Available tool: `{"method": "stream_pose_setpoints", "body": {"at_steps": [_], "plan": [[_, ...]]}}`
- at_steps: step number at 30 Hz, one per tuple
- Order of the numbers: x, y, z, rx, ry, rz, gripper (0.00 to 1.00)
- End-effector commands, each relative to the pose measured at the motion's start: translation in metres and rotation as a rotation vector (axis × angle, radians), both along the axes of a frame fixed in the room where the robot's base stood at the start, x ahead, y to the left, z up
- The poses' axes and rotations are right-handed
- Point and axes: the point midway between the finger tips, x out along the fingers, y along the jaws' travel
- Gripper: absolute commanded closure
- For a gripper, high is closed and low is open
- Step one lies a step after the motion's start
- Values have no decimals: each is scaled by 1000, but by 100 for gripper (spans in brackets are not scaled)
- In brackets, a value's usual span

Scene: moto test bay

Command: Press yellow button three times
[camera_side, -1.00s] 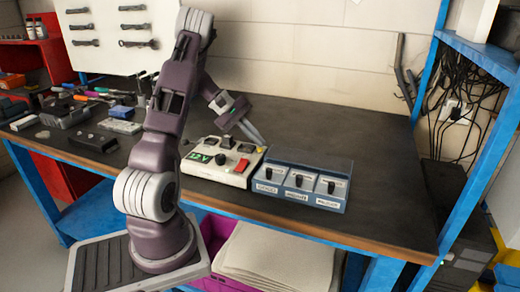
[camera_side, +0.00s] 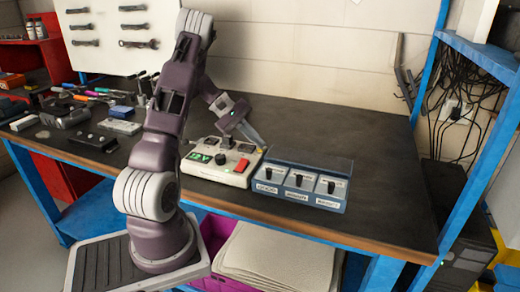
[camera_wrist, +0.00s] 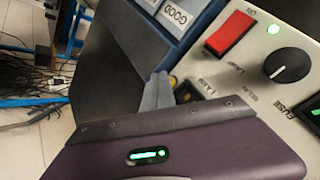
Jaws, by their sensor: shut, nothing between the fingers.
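The control box (camera_side: 226,177) is cream-coloured and sits on the bench, also seen at the upper right of the wrist view (camera_wrist: 290,75). In the wrist view, a small yellow patch (camera_wrist: 173,81), which looks like the edge of the yellow button, shows right beside my fingertips; the rest is hidden behind them. My gripper (camera_wrist: 158,82) is shut and empty, its tips at that corner of the box. In the side view my gripper (camera_side: 261,144) points down at the box's back right corner. I cannot tell whether the tips touch the button.
The box also carries a red rocker switch (camera_wrist: 229,33), a black knob (camera_wrist: 288,65) and green displays (camera_side: 200,157). A blue box with several switches (camera_side: 300,184) stands to its right. Tools lie at the bench's left; its right end is clear.

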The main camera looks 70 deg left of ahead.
Motion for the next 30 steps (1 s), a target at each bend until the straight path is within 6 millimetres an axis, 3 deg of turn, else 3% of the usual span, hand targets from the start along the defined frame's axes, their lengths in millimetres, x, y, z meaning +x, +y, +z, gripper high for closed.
{"method": "stream_pose_setpoints", "body": {"at_steps": [23,30], "plan": [[0,0,16,1,0,1,100],[0,1,38,3,-1,0,100]]}}
